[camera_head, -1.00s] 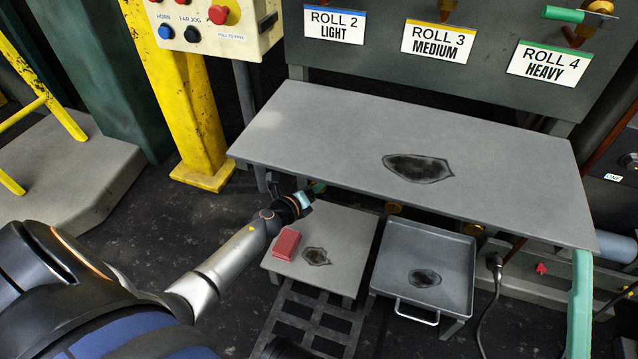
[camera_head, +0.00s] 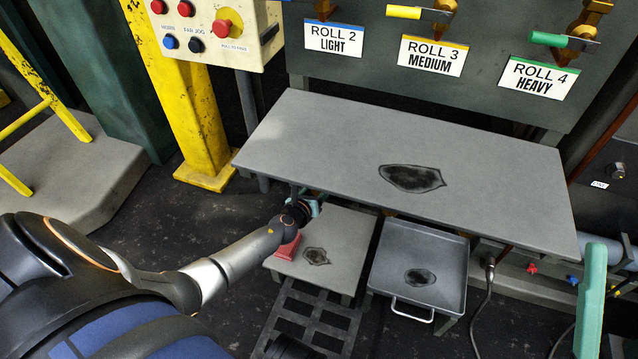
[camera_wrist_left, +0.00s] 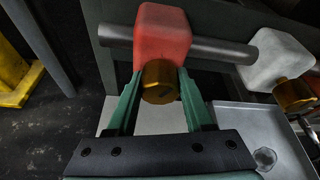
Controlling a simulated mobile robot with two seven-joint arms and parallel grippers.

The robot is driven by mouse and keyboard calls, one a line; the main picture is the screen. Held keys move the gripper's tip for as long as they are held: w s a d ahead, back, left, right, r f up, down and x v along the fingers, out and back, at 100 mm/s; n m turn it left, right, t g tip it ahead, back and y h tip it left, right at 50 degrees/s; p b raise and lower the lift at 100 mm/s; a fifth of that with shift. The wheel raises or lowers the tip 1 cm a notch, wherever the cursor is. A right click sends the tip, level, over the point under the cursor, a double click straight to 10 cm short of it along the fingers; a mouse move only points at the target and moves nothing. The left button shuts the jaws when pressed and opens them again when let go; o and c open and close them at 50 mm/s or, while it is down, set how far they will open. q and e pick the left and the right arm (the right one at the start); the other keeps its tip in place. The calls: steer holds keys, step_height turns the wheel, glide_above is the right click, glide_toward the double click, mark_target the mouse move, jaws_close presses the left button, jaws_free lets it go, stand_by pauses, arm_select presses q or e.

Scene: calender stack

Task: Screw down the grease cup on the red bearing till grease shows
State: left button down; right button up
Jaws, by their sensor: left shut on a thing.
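In the left wrist view the red bearing (camera_wrist_left: 162,35) is a rounded block on a grey shaft. A brass grease cup (camera_wrist_left: 160,92) sits on its near side. My left gripper (camera_wrist_left: 159,82) has its two green fingers on either side of the cup, shut on it. In the head view my left gripper (camera_head: 313,207) is just below the front left edge of the grey table, and the bearing and cup are hidden there.
A grey table (camera_head: 490,180) overhangs the work spot. Below are a low stand (camera_head: 345,240) with a red block (camera_head: 287,250), partly behind my arm, and a grey tray (camera_head: 450,285). A white bearing (camera_wrist_left: 275,60) with its own brass cup stands to the right.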

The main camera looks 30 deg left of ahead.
arm_select(q)
steer(key=shift+m+y+p, duration=0.3)
steer(key=shift+m+p, duration=0.1)
steer(key=shift+m, duration=0.1)
stand_by(0.3)
steer(key=shift+c, duration=1.4)
jaws_free()
